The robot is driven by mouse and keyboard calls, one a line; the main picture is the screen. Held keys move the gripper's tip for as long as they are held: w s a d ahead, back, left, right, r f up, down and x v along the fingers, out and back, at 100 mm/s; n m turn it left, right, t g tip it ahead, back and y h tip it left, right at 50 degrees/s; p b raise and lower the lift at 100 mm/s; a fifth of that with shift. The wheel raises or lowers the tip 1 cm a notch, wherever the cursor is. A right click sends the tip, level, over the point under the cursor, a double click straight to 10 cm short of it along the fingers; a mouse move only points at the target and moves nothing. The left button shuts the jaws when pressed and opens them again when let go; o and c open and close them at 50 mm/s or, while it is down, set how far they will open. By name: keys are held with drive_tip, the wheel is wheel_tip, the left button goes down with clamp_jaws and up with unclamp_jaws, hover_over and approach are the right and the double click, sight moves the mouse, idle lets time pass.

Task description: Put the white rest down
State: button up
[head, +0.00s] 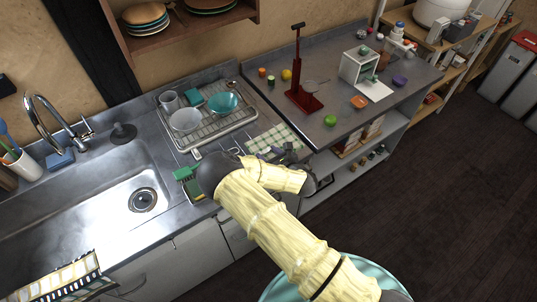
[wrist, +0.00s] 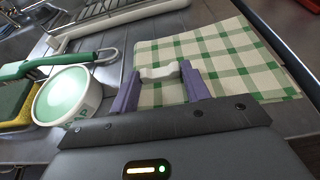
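The white rest (wrist: 160,72) is a small, curved white piece between the two purple fingertips of my gripper (wrist: 160,76) in the wrist view. The fingers meet its two ends, so my gripper is shut on it. It shows against the left part of a green-and-white checked cloth (wrist: 222,58) lying on the metal counter. I cannot tell whether the rest touches the cloth or hangs above it. In the head view the cloth (head: 270,140) lies right of the sink, below the dish rack, and my arm hides the rest.
The dish rack (head: 215,122) stands behind. The cloth's right part is clear.

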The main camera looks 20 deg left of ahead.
drive_tip(key=shift+o, duration=0.7)
drive_tip(key=shift+s+d+f, duration=0.2)
drive_tip(key=shift+s+f, duration=0.05)
drive_tip(key=shift+f, duration=0.45)
drive_tip(key=shift+r, duration=0.1)
drive_tip(key=shift+r+p, duration=0.25)
drive_tip(key=shift+p, duration=0.05)
drive_tip(key=r+b+v, duration=0.1)
drive_tip(key=v, duration=1)
drive_tip(key=shift+r, duration=0.3)
drive_tip(key=shift+d, duration=0.15)
